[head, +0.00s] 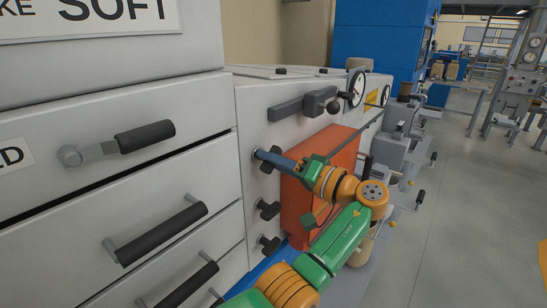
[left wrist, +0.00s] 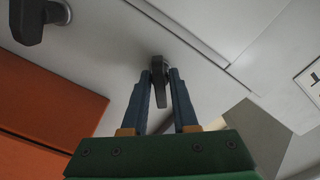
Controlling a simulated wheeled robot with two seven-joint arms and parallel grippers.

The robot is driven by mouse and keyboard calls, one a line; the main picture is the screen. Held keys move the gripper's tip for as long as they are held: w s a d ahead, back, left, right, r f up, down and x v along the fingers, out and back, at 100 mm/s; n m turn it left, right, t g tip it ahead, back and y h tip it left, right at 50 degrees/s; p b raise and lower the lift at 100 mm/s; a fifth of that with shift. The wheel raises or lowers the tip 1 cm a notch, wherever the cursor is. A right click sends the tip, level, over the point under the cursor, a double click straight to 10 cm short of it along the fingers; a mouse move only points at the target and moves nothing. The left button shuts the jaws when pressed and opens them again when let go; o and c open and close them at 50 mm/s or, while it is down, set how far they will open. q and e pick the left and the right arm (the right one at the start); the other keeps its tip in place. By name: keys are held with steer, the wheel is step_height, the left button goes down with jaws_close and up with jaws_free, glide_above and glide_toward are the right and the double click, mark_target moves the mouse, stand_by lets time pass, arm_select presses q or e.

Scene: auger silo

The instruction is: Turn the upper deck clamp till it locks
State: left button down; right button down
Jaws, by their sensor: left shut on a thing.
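The upper deck clamp (left wrist: 159,84) is a small dark grip on the pale machine panel. In the left wrist view it sits between the blue fingertips of my left gripper (left wrist: 161,76), which is shut on it. In the head view my left gripper (head: 260,154) reaches the pale side panel above two dark clamps, and its fingers mostly hide the held one. I cannot tell from these frames whether the clamp is locked. My right gripper is in neither view.
Two more dark clamps, one (head: 268,210) above the other (head: 268,245), sit below on the panel. An orange box (head: 333,165) stands close beside my left arm. A dark-handled lever (head: 322,102) and gauge (head: 356,88) are above. Handled drawers (head: 160,235) fill the left.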

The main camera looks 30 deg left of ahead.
arm_select(q)
steer(key=m, duration=0.1)
steer(key=m+p, duration=0.2)
steer(key=m, duration=0.1)
steer(key=shift+r, duration=0.25)
steer(key=shift+f+m+p, duration=0.1)
steer(key=shift+m+p, duration=0.95)
steer(key=shift+m, duration=0.55)
steer(key=c, duration=0.9)
jaws_free()
steer(key=shift+c, duration=0.2)
steer(key=shift+o, duration=0.3)
steer(key=shift+a+f, duration=0.1)
steer(key=shift+a, duration=0.15)
steer(key=d+b, duration=0.4)
steer(key=d, duration=0.3)
steer(key=shift+s, duration=0.3)
